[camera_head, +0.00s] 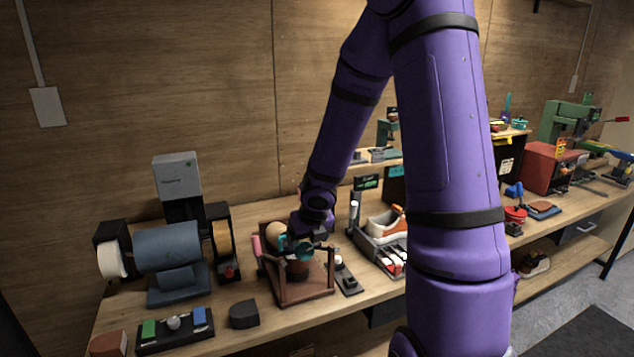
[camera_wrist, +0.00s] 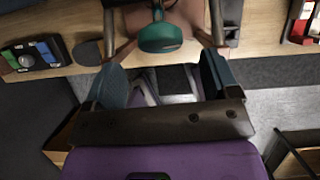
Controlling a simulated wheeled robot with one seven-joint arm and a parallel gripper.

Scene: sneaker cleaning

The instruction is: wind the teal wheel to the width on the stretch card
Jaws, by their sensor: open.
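The teal wheel (camera_head: 304,252) is on a brown wooden stretcher stand (camera_head: 303,291) on the bench, with a tan rounded form (camera_head: 275,232) beside it. In the wrist view the wheel (camera_wrist: 160,37) is upper centre, facing the camera. My gripper (camera_head: 300,232) is close above the wheel. In the wrist view my gripper (camera_wrist: 160,78) has its two blue-padded fingers spread wide, and the wheel shows in the gap just beyond them. Nothing is held. I cannot pick out a stretch card for certain; a small dark sign with a green patch (camera_head: 366,182) stands behind, its text unreadable.
A blue roller machine (camera_head: 170,247) and a tray with green and blue blocks (camera_head: 175,330) are on the left. A grey caddy with a shoe (camera_head: 380,240) is close on the right. A small dark block (camera_head: 244,314) lies in front.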

